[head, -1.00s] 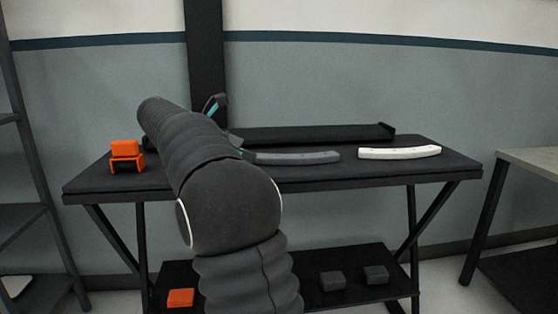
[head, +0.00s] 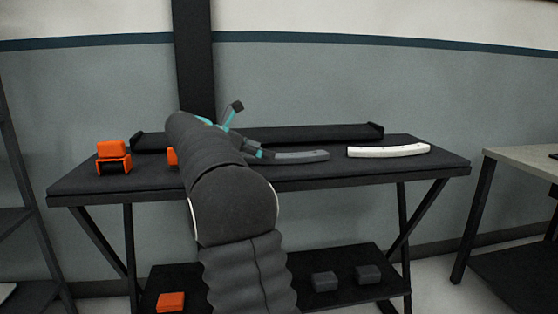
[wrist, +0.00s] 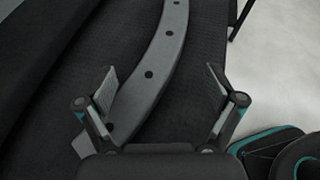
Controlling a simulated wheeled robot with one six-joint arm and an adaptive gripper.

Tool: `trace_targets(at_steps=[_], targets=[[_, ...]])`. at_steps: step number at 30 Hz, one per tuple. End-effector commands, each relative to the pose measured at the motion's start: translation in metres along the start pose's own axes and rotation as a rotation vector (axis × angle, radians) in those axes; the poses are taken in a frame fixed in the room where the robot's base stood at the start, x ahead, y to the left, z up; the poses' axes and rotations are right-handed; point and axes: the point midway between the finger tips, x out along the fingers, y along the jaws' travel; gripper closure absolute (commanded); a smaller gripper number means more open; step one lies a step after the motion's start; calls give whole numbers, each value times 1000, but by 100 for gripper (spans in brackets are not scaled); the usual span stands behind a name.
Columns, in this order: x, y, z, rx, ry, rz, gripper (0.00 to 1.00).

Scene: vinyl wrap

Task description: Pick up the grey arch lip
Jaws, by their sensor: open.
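The grey arch lip (head: 301,156) lies on the dark table, its left end partly hidden by my gripper in the head view. In the wrist view the grey arch lip (wrist: 163,60) is a curved strip with several dark holes, running from the top down between my fingers. My gripper (wrist: 162,88) is open, with one finger on each side of the strip. The left finger is close to the strip's edge or over it; I cannot tell whether they touch. The gripper's far part shows in the head view, with teal marks, at the strip's left end.
A white curved strip (head: 389,150) lies to the right on the table (head: 110,183). An orange block on an orange stand (head: 113,157) sits at the left, with another orange piece (head: 172,157) beside my arm. A long black tray (head: 330,134) lies along the back.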

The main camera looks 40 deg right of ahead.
Motion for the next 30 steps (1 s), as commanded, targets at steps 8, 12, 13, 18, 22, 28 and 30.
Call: trace_targets(at_steps=[8,12,13,18,22,28,30], targets=[[34,1,-2,1,0,-3,8],[48,1,-1,1,0,-2,8],[50,1,-1,1,0,-1,8],[50,1,0,0,0,1,8],[50,1,0,0,0,0,30],[50,1,-1,0,1,-1,80],[50,1,-1,-1,1,-1,85]])
